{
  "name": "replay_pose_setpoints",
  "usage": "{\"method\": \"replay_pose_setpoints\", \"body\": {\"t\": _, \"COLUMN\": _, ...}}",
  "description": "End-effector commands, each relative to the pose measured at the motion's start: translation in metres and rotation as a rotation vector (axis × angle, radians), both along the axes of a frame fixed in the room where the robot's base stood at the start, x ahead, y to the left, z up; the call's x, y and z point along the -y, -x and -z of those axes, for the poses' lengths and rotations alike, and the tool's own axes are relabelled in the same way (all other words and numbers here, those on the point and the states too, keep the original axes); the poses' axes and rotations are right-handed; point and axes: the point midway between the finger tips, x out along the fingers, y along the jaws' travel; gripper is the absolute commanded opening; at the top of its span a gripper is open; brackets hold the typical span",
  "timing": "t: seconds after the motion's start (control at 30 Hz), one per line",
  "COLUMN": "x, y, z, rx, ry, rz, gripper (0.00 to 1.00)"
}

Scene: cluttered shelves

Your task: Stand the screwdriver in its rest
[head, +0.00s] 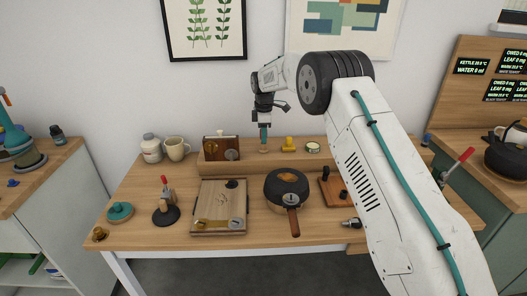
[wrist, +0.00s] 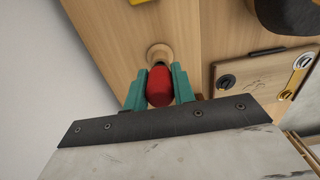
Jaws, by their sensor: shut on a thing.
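My gripper (head: 264,138) points straight down over the raised wooden ledge at the back of the table. In the wrist view its teal fingers are shut on the red handle of the screwdriver (wrist: 159,88). The round wooden rest (wrist: 159,54) shows just past the handle, and in the head view it is a small pale shape (head: 264,151) on the ledge, directly under the fingertips. The screwdriver's shaft is hidden by the handle and fingers, so I cannot tell whether its tip is inside the rest.
On the ledge (head: 240,168), a brown box (head: 214,148) stands left of the rest; a yellow object (head: 289,145) and a small round tin (head: 312,148) stand right. A pan (head: 285,184), wooden board (head: 212,218) and red-handled tool (head: 166,188) occupy the table in front.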

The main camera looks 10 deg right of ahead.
Motion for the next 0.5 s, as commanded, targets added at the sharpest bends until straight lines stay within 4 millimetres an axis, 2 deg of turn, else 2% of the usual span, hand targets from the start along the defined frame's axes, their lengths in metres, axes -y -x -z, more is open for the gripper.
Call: {"method": "replay_pose_setpoints", "body": {"t": 0.5, "x": 0.0000, "y": 0.0000, "z": 0.0112, "rx": 0.001, "ry": 0.000, "rz": 0.000, "gripper": 0.04}}
